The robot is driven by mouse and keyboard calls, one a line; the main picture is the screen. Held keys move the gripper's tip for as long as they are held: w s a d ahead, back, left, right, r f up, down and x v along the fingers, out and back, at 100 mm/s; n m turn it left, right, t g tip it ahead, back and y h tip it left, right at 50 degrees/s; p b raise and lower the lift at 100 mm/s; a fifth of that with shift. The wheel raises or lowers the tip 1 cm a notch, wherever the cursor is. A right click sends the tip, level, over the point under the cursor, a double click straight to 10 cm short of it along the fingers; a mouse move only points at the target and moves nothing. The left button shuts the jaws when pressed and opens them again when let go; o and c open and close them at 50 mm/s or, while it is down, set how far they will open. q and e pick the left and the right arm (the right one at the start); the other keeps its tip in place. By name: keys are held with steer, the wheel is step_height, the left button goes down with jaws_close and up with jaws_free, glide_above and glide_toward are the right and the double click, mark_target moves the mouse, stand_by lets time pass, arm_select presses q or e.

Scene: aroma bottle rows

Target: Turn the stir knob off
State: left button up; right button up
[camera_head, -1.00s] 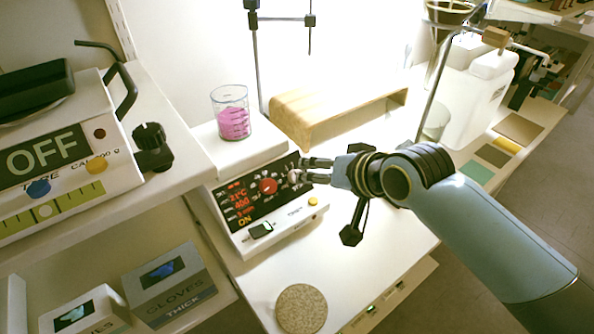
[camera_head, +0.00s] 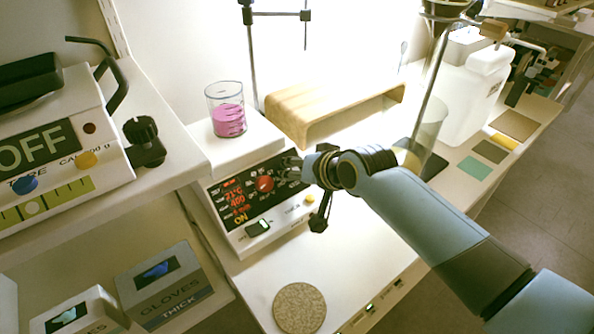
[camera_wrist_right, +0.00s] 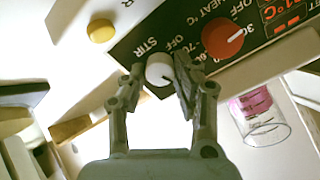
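The stirrer-hotplate (camera_head: 222,200) stands on the bench with its dark panel facing me and its display lit, reading ON. The white stir knob (camera_wrist_right: 160,70) is on this panel by the STIR and OFF labels. My right gripper (camera_head: 289,168) is at the panel with its fingers on either side of the stir knob, as the right wrist view (camera_wrist_right: 160,78) shows. The fingertips are very close to the knob; I cannot tell whether they press on it. In the head view they largely hide the knob. My left gripper is out of view.
A red heat knob (camera_head: 265,184) sits just left of the stir knob, and a yellow button (camera_head: 310,199) is below right. A beaker of pink contents (camera_head: 228,112) stands on the hotplate. A wooden stand (camera_head: 330,115) is behind. A round cork mat (camera_head: 299,308) lies in front.

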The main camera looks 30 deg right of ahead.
jaws_close()
steer(key=shift+n, duration=0.3)
steer(key=shift+r+n+p, duration=0.1)
steer(key=shift+n+p, duration=0.55)
steer(key=shift+n, duration=0.35)
steer(key=n+p, duration=0.1)
steer(key=n, duration=0.2)
steer(key=shift+n, duration=0.3)
steer(key=n, duration=0.4)
steer(key=shift+a+n, duration=0.1)
steer(key=shift+n, duration=0.2)
steer(key=n, duration=0.5)
